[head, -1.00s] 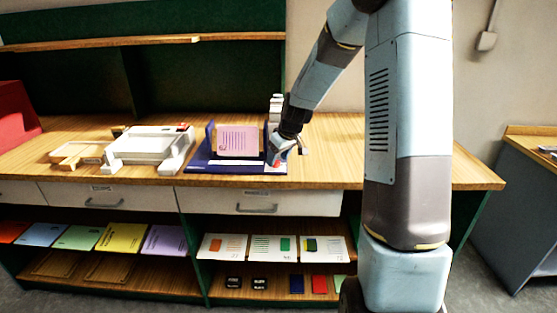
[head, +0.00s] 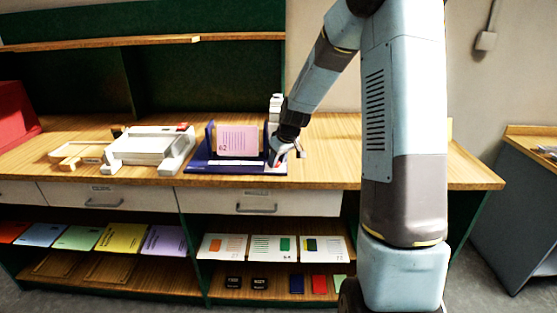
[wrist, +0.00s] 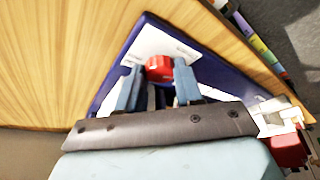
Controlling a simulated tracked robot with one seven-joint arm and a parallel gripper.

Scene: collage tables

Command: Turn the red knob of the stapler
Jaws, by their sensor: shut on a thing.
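The stapler is a dark blue device (head: 205,168) on the wooden table, with upright blue sides and a pink sheet marked 62 (head: 236,142) standing in it. It also shows in the wrist view as a blue base (wrist: 222,72) with a white label. The red knob (wrist: 158,67) sits on this base between my fingertips. My gripper (wrist: 157,80) is shut on the knob from above. In the head view my gripper (head: 280,156) is at the device's right end and hides most of the knob.
A white machine (head: 145,150) with a red part and a pale wooden frame (head: 80,154) stand to the left. A white stack (head: 276,105) stands close behind my gripper. The table (head: 330,150) is clear to the right. Cards and sheets lie on lower shelves.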

